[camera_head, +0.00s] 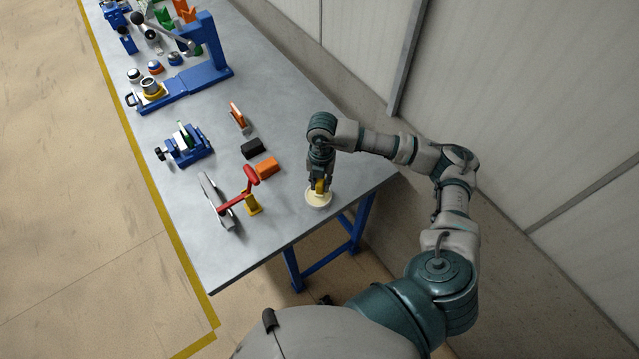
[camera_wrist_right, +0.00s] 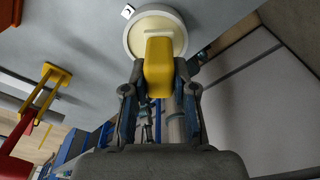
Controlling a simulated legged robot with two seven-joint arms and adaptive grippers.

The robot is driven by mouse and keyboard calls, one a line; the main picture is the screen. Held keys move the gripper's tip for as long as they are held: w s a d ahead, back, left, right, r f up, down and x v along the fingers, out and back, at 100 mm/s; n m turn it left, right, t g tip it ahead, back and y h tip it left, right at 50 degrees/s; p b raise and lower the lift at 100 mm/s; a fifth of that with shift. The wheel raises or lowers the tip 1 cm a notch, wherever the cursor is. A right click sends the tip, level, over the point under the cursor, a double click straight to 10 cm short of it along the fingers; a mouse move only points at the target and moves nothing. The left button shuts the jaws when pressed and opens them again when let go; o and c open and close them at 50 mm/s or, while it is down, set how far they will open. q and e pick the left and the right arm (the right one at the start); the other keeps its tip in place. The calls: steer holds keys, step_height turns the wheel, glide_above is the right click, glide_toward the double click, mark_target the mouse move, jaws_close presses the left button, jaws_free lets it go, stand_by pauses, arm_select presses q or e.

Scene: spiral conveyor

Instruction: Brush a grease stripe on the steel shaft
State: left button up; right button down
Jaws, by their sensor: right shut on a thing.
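My right gripper (camera_head: 320,182) points down at the near right corner of the table. It is shut on a yellow handle, likely the brush; the handle also shows in the right wrist view (camera_wrist_right: 158,66). Its lower end is over or in a round cream pot (camera_head: 318,204), also in the wrist view (camera_wrist_right: 172,22); bristles are hidden. A long grey metal piece (camera_head: 212,197) lies to the left, partly behind a red-handled tool (camera_head: 238,200). I cannot tell whether it is the steel shaft. My left gripper is out of view.
An orange block (camera_head: 267,167), a black block (camera_head: 254,148) and an orange-handled tool (camera_head: 238,116) lie mid-table. A blue vise (camera_head: 184,146) and a larger blue stand (camera_head: 190,86) are farther off. A wall (camera_head: 540,100) borders the right. Bare tabletop (camera_head: 285,125) lies behind the blocks.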

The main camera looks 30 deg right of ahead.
mark_target(317, 184)
steer(key=shift+r, duration=0.6)
steer(key=shift+a+r+p, duration=0.25)
steer(key=shift+r+p, duration=0.25)
steer(key=shift+r, duration=0.1)
steer(key=shift+a+r+p, duration=0.25)
steer(key=shift+r+p, duration=0.25)
steer(key=shift+r, duration=0.1)
steer(key=shift+a+r+p, duration=0.15)
steer(key=shift+r+p, duration=0.4)
steer(key=shift+r, duration=0.3)
steer(key=shift+d+f, duration=0.15)
steer(key=shift+d, duration=0.35)
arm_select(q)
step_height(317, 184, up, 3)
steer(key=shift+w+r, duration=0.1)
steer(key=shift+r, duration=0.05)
arm_select(e)
steer(key=shift+a, duration=0.1)
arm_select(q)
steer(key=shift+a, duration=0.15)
arm_select(e)
steer(key=shift+a, duration=0.25)
